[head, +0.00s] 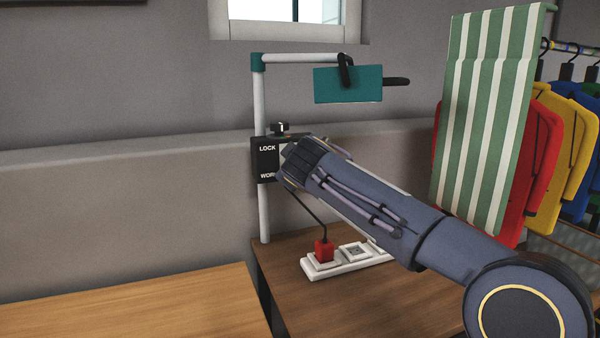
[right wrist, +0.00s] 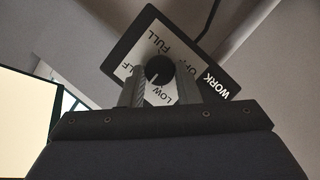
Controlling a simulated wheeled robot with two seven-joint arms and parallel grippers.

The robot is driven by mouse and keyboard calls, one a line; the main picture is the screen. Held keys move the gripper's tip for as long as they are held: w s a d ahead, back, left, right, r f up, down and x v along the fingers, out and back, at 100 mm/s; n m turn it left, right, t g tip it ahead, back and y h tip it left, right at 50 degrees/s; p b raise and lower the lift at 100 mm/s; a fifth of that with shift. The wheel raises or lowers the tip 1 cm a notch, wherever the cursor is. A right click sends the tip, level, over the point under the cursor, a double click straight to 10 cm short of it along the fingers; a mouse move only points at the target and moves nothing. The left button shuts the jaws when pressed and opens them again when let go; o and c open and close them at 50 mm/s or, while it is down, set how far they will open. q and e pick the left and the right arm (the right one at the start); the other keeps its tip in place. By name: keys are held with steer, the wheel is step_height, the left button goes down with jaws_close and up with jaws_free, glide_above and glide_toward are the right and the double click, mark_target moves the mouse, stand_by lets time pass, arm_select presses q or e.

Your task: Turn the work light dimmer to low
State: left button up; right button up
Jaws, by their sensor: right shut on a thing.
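The black control box (head: 265,162) is fixed to the white post in the head view, its "LOCK" and partly covered "WORK" lettering showing. In the right wrist view its labelled face (right wrist: 207,55) shows "FULL", "LOW", "WORK" and part of "HALF". The round black dimmer knob (right wrist: 159,69) has a short pale mark that appears to point toward the lower left; its exact setting is hard to tell. My right gripper (right wrist: 160,88) is shut on the knob, one finger on each side. In the head view my right arm hides the knob. My left gripper is not in view.
The teal lamp head (head: 348,84) hangs from the post's arm above my right gripper. A red plug (head: 324,249) stands in a white power strip (head: 350,262). A striped cloth (head: 487,115) hangs at right.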

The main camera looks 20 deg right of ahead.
steer(key=shift+f+n+t+h+b, duration=0.15)
steer(key=shift+n+t+h+b, duration=0.25)
steer(key=shift+n+b, duration=0.7)
steer(key=shift+f+n+t+h+b, duration=0.25)
steer(key=shift+n+h+b, duration=0.3)
steer(key=shift+n+b, duration=0.55)
steer(key=shift+f+n+t+h+b, duration=0.1)
steer(key=shift+n+t+h+b, duration=0.3)
steer(key=shift+n+b, duration=0.7)
steer(key=shift+r+n, duration=0.1)
steer(key=shift+n, duration=0.2)
steer(key=o, duration=1)
steer(key=shift+a, duration=0.1)
steer(key=v, duration=0.7)
steer(key=shift+s+a, duration=0.15)
steer(key=shift+s, duration=0.2)
